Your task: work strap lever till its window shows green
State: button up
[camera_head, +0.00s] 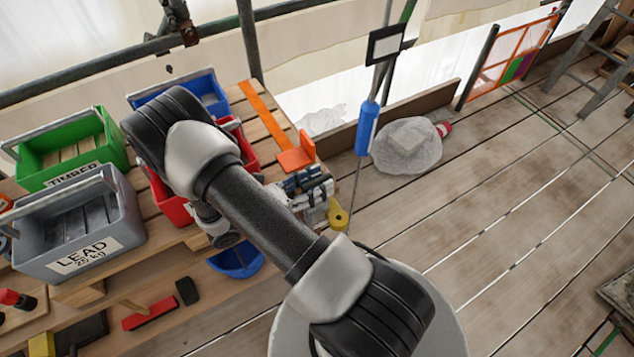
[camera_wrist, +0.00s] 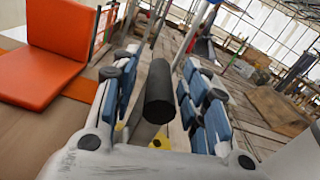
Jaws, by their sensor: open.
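A black round lever handle (camera_wrist: 160,92) shows in the wrist view between the two blue-padded fingers of my gripper (camera_wrist: 158,100). The gripper is open, with a gap visible on each side of the handle. In the head view my gripper (camera_head: 308,190) is at the bench's right edge, just below an upright orange plate (camera_head: 297,153). An orange strap (camera_head: 264,115) runs along the bench towards that plate. A yellow part (camera_head: 338,215) shows just right of the fingers; it also shows low in the wrist view (camera_wrist: 160,140). I cannot make out the lever's window or its colour.
Green (camera_head: 75,150), grey LEAD (camera_head: 80,235) and blue (camera_head: 190,95) crates stand on the bench at left. A red crate is partly behind my arm. A blue cylinder (camera_head: 367,128) stands on a pole at right. Plank floor (camera_head: 500,210) is largely clear.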

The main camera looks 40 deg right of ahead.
jog(key=shift+c, duration=0.5)
grip_shut()
dwell(0.3)
